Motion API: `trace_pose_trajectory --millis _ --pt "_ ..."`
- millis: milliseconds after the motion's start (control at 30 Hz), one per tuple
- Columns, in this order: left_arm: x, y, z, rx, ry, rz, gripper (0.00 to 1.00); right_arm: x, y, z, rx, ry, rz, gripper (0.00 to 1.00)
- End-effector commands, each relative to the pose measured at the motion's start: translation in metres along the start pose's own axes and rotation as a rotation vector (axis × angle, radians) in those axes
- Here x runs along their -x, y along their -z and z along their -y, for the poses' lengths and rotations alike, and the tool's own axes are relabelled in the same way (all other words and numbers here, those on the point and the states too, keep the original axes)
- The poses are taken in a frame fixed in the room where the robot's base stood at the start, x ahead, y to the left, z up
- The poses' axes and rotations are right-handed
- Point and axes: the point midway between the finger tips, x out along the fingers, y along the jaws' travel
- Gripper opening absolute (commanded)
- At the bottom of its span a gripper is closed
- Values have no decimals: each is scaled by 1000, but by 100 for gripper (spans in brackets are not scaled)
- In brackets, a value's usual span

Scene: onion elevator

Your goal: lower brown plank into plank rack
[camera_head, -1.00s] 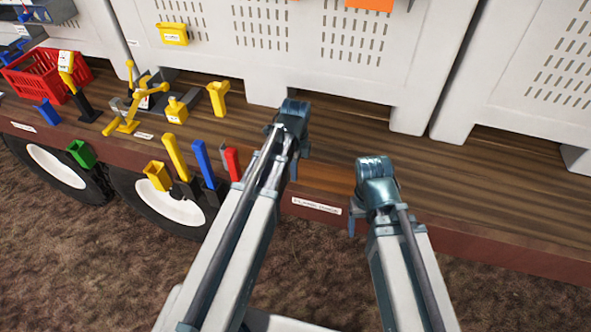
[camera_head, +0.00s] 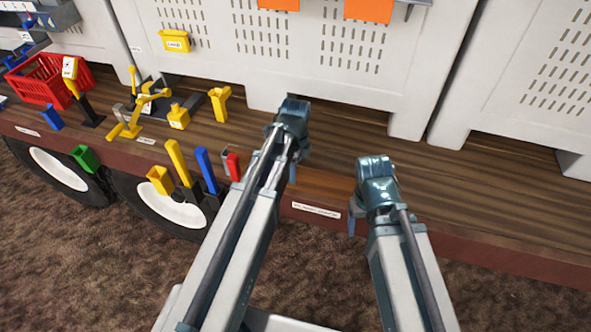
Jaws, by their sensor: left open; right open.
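A brown plank (camera_head: 326,184) shows as a lighter, reddish-brown strip at the deck's front edge, between my two grippers. A white label (camera_head: 317,210), seemingly reading "plank rack", is on the deck's front face just below it. The rack itself is hard to make out. My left gripper (camera_head: 293,170) is open by the plank's left end, its fingers mostly hidden behind my arm. My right gripper (camera_head: 353,220) is open by the plank's right end, its fingers partly hidden by its wrist. I cannot tell whether either touches the plank.
White slotted crates (camera_head: 350,65) stand along the back of the wooden deck (camera_head: 480,185). Left of my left arm are yellow, blue and red holders (camera_head: 232,166), a yellow tool stand (camera_head: 145,105) and a red basket (camera_head: 45,80). The deck to the right is clear.

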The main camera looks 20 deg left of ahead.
Motion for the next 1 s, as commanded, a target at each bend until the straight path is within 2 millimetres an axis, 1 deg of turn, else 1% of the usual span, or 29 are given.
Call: trace_pose_trajectory --millis 33,500,600,767,1000 --pt "15 0 0 0 0 0 60 15 -1 -1 -1 0 0 72" --pt "87 0 0 0 0 0 60 86 -6 -8 1 1 3 72" --pt "100 0 0 0 0 0 60 99 -6 -9 -2 1 3 72" --pt "110 0 0 0 0 0 60 110 -7 -10 -8 2 4 72" --pt "110 0 0 0 0 0 60 109 -7 -10 -10 2 4 72"
